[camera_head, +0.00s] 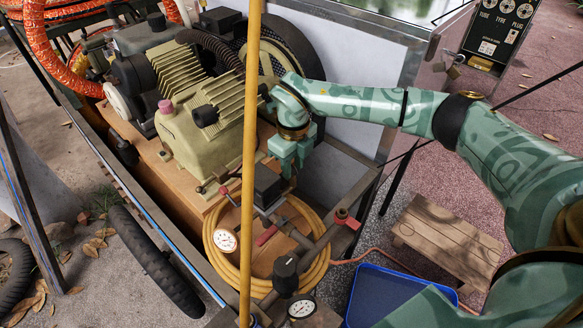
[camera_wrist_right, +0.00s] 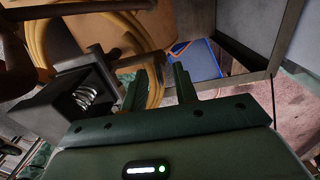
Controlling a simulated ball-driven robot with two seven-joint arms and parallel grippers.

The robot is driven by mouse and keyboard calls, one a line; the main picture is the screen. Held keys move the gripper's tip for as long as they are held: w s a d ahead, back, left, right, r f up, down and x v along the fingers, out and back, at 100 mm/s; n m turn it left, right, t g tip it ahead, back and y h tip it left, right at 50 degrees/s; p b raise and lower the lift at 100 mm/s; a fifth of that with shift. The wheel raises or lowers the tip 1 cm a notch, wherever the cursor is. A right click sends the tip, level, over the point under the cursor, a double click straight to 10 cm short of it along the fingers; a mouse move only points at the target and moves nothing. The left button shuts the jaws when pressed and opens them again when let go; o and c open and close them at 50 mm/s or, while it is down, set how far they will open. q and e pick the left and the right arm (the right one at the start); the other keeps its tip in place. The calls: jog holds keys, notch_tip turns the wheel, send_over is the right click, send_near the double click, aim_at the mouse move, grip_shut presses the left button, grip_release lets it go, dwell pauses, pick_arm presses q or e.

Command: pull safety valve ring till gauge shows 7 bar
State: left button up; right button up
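My right gripper (camera_head: 288,168) points down beside the black switch box (camera_head: 268,183) on the compressor. In the right wrist view its two green fingers (camera_wrist_right: 160,80) stand apart with nothing gripped between them; a yellow hose shows behind. The black box (camera_wrist_right: 75,105), open on one side with a coil spring inside, is left of the fingers. One white-faced gauge (camera_head: 225,240) sits by the hose coil, another (camera_head: 302,308) lower at the front; their readings are too small to tell. I cannot make out the safety valve ring. My left gripper is not in view.
A yellow pole (camera_head: 250,130) stands upright in front of the compressor (camera_head: 205,125). A coiled yellow hose (camera_head: 318,262), a red-handled valve (camera_head: 345,217) and pipes crowd the area below. A blue tray (camera_head: 385,292) and wooden stool (camera_head: 450,240) stand right of the cart.

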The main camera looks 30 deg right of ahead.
jog(key=shift+f, duration=0.15)
grip_shut()
